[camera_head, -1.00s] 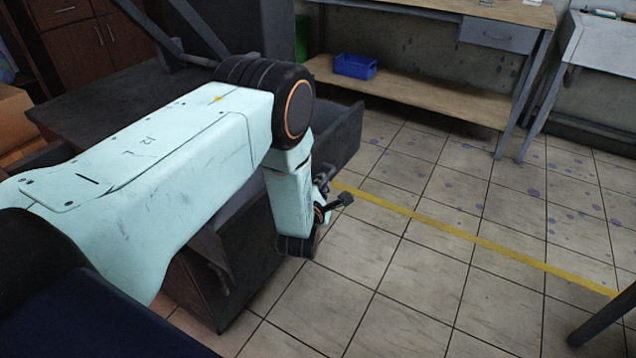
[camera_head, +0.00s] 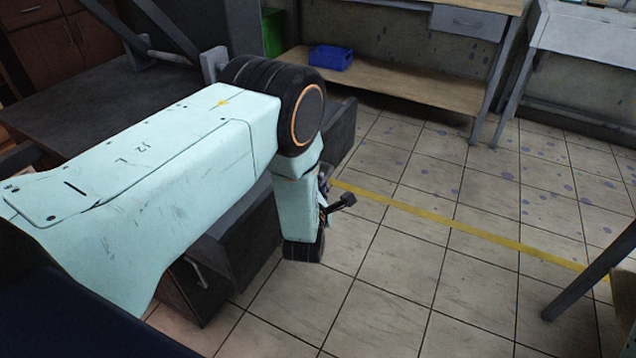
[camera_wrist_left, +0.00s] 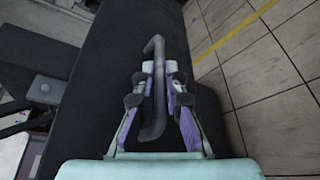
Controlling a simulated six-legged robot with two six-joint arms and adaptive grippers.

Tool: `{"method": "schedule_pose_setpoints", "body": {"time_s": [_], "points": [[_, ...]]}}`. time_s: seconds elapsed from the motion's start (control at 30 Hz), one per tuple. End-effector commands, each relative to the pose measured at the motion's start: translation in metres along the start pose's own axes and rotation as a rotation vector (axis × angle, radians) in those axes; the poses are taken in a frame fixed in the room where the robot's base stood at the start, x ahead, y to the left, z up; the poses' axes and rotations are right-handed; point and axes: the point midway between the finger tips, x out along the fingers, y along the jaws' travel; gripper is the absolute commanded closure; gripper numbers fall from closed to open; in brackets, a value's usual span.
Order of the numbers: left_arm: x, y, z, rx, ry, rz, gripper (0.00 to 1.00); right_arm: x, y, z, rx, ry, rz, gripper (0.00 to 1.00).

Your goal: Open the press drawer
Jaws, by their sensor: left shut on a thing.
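The press drawer (camera_head: 342,132) is a dark grey front on the press, partly hidden behind my left arm in the head view. In the left wrist view its dark surface (camera_wrist_left: 98,105) runs up the middle of the picture. A bent grey bar handle (camera_wrist_left: 157,52) stands out from it. My left gripper (camera_wrist_left: 158,88) is shut on this handle, with a finger on each side of the bar. In the head view the left gripper (camera_head: 338,204) shows only in part past the end of my forearm. My right gripper is not in view.
The press's dark flat top (camera_head: 95,105) lies behind my arm. Open tiled floor (camera_head: 400,265) with a yellow line (camera_head: 460,225) lies to the right. A workbench shelf (camera_head: 400,85) with a blue bin (camera_head: 330,58) stands behind. A dark leg (camera_head: 590,280) rises at the right edge.

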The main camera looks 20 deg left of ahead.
Motion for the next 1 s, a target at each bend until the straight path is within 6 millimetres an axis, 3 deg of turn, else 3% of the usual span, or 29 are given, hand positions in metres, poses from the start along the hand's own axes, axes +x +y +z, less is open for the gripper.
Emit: {"method": "schedule_pose_setpoints", "body": {"time_s": [0.4,0.43,0.67,1.0], "points": [[-0.0022,-0.0041,-0.0012,0.002,0.006,-0.007,1.00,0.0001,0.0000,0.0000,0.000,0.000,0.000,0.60],[-0.0022,-0.0042,-0.0011,0.002,0.006,-0.007,0.87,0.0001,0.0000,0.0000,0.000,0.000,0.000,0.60],[-0.0019,-0.0035,0.0012,0.001,0.003,-0.004,0.67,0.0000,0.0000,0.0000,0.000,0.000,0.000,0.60],[-0.0027,-0.0026,0.0021,0.000,0.001,-0.002,0.66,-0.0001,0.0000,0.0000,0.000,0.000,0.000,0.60]]}}
